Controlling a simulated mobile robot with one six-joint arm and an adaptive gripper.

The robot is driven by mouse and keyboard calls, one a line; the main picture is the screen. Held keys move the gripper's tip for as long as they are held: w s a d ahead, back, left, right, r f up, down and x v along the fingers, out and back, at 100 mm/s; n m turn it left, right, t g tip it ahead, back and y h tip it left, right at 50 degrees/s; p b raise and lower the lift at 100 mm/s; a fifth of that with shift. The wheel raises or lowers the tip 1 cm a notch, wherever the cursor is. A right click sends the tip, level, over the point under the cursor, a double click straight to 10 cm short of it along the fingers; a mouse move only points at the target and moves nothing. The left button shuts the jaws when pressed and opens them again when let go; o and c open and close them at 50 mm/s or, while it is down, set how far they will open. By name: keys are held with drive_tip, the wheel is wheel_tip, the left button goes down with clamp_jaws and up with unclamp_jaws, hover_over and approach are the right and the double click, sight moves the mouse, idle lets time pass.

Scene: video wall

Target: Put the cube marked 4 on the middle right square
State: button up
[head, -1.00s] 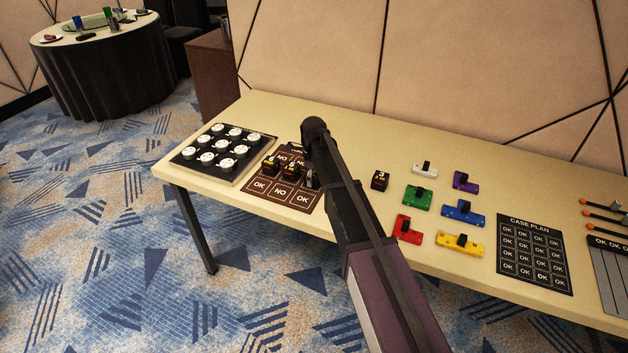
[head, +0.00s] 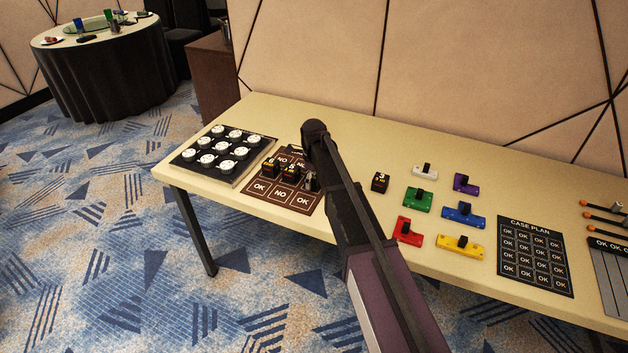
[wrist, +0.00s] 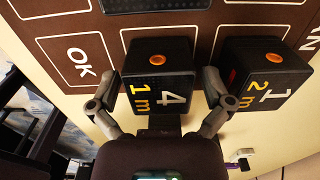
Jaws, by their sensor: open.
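The cube marked 4 (wrist: 158,82) is black with an orange dot on top and a yellow "1 m" below the white 4. In the wrist view it stands upright on the brown board (wrist: 200,14), over its middle right square. My gripper (wrist: 160,98) is open, with one finger on each side of this cube; whether they touch it is unclear. The gripper shows small in the head view (head: 311,182), at the right side of the board (head: 250,192), where the arm partly covers it. The middle right square itself is hidden under the cube.
The cube marked 1 (wrist: 266,78) stands close beside the 4, on the top right square. Two more cubes (head: 270,167) (head: 291,173) sit in the middle row. The cube marked 3 (head: 380,182) stands on the table (head: 350,135). Coloured switches lie to the right.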

sight(314, 175)
drive_tip(key=shift+r, duration=0.1)
wheel_tip(314, 175, up, 12)
drive_tip(key=p, duration=1.2)
idle(0.8)
drive_tip(key=s+d+n, duration=2.2)
drive_tip(key=s+d, duration=0.1)
drive_tip(key=s, duration=0.3)
